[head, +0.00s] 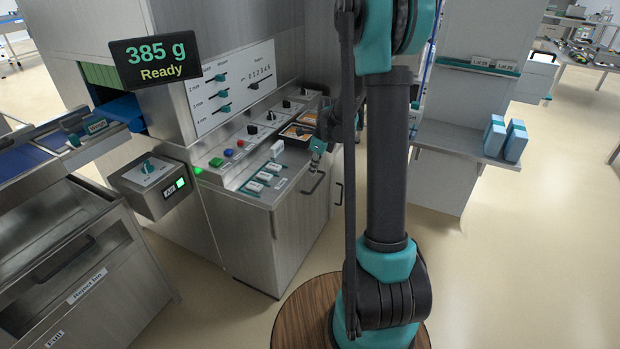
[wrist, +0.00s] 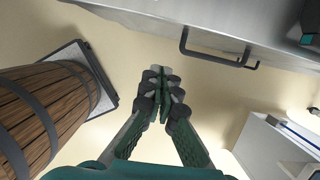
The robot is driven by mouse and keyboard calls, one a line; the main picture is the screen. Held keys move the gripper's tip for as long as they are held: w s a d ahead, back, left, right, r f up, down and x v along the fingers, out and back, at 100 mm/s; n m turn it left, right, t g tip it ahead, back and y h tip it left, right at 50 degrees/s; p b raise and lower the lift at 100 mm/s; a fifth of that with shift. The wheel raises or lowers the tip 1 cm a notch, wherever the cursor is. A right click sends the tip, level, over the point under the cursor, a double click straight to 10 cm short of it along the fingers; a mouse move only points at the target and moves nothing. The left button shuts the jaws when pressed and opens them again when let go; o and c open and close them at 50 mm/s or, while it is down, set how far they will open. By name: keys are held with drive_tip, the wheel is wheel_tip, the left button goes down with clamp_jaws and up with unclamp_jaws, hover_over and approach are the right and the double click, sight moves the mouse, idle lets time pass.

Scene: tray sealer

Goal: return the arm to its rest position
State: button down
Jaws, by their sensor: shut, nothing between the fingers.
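My gripper (wrist: 160,72) points down at the floor in the wrist view, its green fingers meeting at the tips with nothing between them. In the head view my arm stands upright at the centre right and hides part of the machine's right side. The end of my gripper (head: 318,148) shows there just left of the arm, in front of the sealer's cabinet (head: 290,225). In the wrist view it is apart from the cabinet's dark handle (wrist: 220,60).
The control panel (head: 262,165) carries buttons and switches. A display (head: 154,60) reads 385 g, Ready. A reject bin (head: 75,260) stands at the left. A shelf (head: 450,135) with blue boxes (head: 514,140) is at the right. Floor at the lower right is clear (head: 540,270).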

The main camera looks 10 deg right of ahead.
drive_tip(key=s+d+r+n+t+h, duration=0.1)
drive_tip(key=s+n, duration=1.1)
drive_tip(key=s, duration=0.2)
drive_tip(key=s+d+r+n+t+h, duration=0.1)
drive_tip(key=s+n, duration=1.2)
drive_tip(key=s, duration=0.1)
drive_tip(key=shift+d+r+t, duration=0.2)
drive_tip(key=shift+d+t, duration=0.1)
drive_tip(key=shift+d, duration=0.05)
